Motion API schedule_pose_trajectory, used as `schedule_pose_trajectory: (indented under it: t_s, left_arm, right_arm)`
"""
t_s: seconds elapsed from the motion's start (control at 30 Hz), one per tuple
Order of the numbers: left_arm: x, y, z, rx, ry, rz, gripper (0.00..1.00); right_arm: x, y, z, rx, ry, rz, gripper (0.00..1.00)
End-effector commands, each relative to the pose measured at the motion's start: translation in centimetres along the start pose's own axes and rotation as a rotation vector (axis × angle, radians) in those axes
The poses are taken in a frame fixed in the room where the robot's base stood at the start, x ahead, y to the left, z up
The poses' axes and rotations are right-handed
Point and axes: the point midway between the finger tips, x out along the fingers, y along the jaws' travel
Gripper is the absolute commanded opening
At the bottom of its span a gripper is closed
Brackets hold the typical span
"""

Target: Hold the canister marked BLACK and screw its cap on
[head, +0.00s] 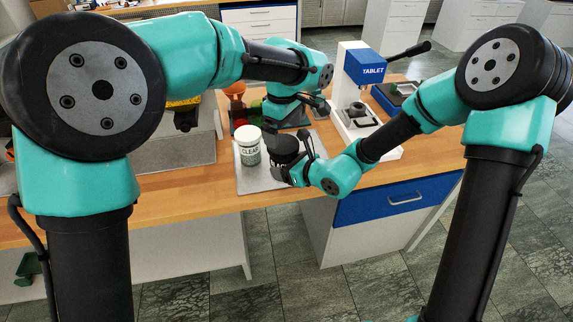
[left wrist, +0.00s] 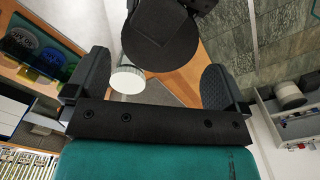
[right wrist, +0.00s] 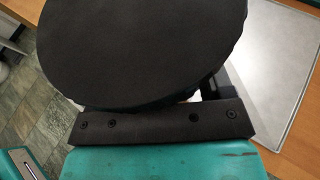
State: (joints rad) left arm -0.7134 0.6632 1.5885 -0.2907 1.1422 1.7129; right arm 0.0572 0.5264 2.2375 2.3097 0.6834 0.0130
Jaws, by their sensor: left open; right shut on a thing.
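A dark, round canister (head: 283,146) is held over the front of the grey mat, and no label on it is readable. My right gripper (head: 290,162) is shut on it. In the right wrist view its broad black round top (right wrist: 145,45) fills the upper picture. I cannot tell whether this top is a cap or how it is seated. My left gripper (left wrist: 157,72) is open and empty, its fingers spread wide. The black round top (left wrist: 160,45) lies beyond and between those fingers. In the head view the left wrist is close behind and above the canister.
A white-lidded canister marked CLEAR (head: 249,152) stands on the grey mat (head: 252,182), left of the dark one. A blue and white TABLET press (head: 366,68) with a black lever stands at the back right. Orange, red and green items sit behind the mat.

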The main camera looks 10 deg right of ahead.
Motion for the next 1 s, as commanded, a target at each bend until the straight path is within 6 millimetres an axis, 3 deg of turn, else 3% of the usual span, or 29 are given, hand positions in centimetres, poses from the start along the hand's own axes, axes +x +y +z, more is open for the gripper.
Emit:
schedule_pose_trajectory:
  t_s: [0.3,0.7,1.0]
  left_arm:
    - [3.9,0.0,0.0,0.002,0.001,-0.002,1.00]
    - [4.5,0.0,0.0,0.001,0.000,0.000,0.99]
    - [4.5,0.0,0.0,0.001,0.000,0.000,0.70]
  right_arm:
    - [0.0,0.0,0.0,0.000,-0.001,0.000,0.08]
    - [0.0,0.0,0.0,0.000,-0.001,0.000,0.08]
    - [0.0,0.0,0.0,0.000,-0.001,0.000,0.08]
